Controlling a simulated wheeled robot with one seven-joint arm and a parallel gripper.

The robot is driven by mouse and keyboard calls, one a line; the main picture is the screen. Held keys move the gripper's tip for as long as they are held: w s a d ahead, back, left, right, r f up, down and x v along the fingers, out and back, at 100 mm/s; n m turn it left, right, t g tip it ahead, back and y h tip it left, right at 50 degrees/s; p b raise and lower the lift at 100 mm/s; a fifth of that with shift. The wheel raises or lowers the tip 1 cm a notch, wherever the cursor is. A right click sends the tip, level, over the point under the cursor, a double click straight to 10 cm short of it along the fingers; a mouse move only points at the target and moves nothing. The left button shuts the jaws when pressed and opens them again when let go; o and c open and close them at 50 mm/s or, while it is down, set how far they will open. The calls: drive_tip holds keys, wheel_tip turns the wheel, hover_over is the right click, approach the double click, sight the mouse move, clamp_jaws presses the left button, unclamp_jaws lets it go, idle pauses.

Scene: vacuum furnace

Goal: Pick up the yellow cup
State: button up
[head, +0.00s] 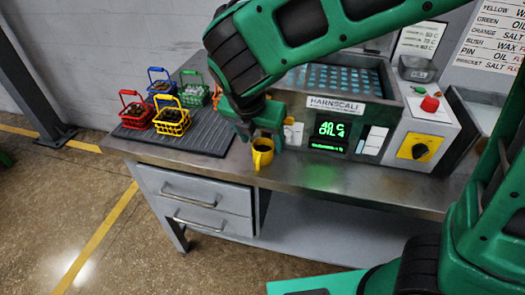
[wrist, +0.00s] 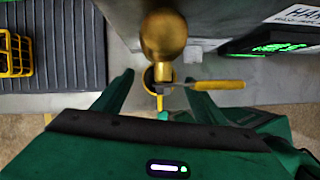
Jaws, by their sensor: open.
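The yellow cup (head: 263,153) stands upright near the front edge of the steel bench, with something dark inside. In the wrist view the cup (wrist: 149,77) is partly hidden under a brass, tap-like fitting (wrist: 163,38), and its handle points toward my gripper. My gripper (head: 262,139) is above and around the cup in the head view. In the wrist view its fingers (wrist: 159,79) are spread, one on each side of the cup. The jaws are open and hold nothing. I cannot tell whether a finger touches the cup.
A yellow lever (wrist: 218,85) juts right from the fitting, close to the right finger. The HARNSCALI machine (head: 337,105) stands behind and right. Red, blue, yellow and green baskets (head: 172,122) stand on a ribbed dark mat (head: 207,138) at left. The bench front (head: 320,178) is clear.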

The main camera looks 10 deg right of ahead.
sight(263, 145)
drive_tip(key=shift+x, duration=1.7)
drive_tip(key=c, duration=1.3)
drive_tip(key=shift+r, duration=0.2)
drive_tip(key=shift+r, duration=0.2)
drive_tip(key=s+a, duration=0.4)
drive_tip(key=s, duration=0.4)
drive_tip(key=s+a, duration=0.5)
drive_tip(key=s, duration=0.3)
drive_tip(key=shift+r, duration=0.4)
